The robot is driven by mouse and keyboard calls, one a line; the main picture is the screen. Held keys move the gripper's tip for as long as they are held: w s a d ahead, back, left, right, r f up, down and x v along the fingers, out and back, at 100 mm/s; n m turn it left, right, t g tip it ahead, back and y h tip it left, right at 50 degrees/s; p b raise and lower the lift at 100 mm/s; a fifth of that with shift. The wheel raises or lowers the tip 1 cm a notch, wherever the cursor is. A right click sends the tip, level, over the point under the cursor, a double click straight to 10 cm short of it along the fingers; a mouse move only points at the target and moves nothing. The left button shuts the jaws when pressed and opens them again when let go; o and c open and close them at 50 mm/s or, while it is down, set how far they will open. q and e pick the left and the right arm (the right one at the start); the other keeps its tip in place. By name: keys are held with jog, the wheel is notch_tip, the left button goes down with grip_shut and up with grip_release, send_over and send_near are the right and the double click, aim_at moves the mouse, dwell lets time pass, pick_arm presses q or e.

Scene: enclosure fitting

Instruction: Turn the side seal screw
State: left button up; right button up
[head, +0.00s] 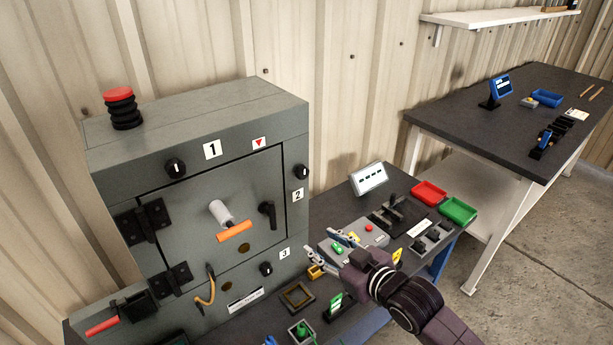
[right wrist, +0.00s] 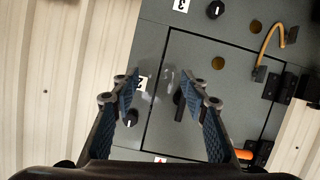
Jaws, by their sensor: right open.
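The grey enclosure (head: 110,170) has a closed front door with a black latch handle (head: 267,214). Black screw knobs sit on the front face: one by label 1 (head: 175,168), one above label 2 at the right side (head: 302,172), one by label 3 (head: 266,268). My right gripper (head: 322,246) is open and empty, in front of the enclosure's lower right. In the right wrist view, my right gripper (right wrist: 160,78) faces the door, and the label 2 knob (right wrist: 130,118) shows by its left finger, apparently untouched. The left gripper is not recognisable.
A red button (head: 118,95) stands on the enclosure. An orange door bar (head: 234,231) and a cable (head: 208,292) stick out in front. The bench holds a control box, a red tray (head: 429,193) and a green tray (head: 458,211). A second table (head: 460,110) stands behind right.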

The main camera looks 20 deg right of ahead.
aim_at(304, 174)
jog(key=w+d+r+n+t+y, duration=0.15)
jog(key=w+r+t, duration=0.35)
jog(key=r, duration=0.6)
jog(key=shift+g+y, duration=0.35)
jog(key=shift+g, duration=0.35)
jog(key=x, duration=0.2)
jog(key=p+x, duration=0.1)
jog(key=x, duration=0.2)
jog(key=d+x, duration=0.1)
jog(key=x, duration=0.2)
jog(key=shift+w+a+f+p, duration=0.1)
jog(key=shift+w+f+p, duration=0.15)
jog(key=shift+p, duration=0.15)
jog(key=shift+c, duration=0.5)
grip_shut()
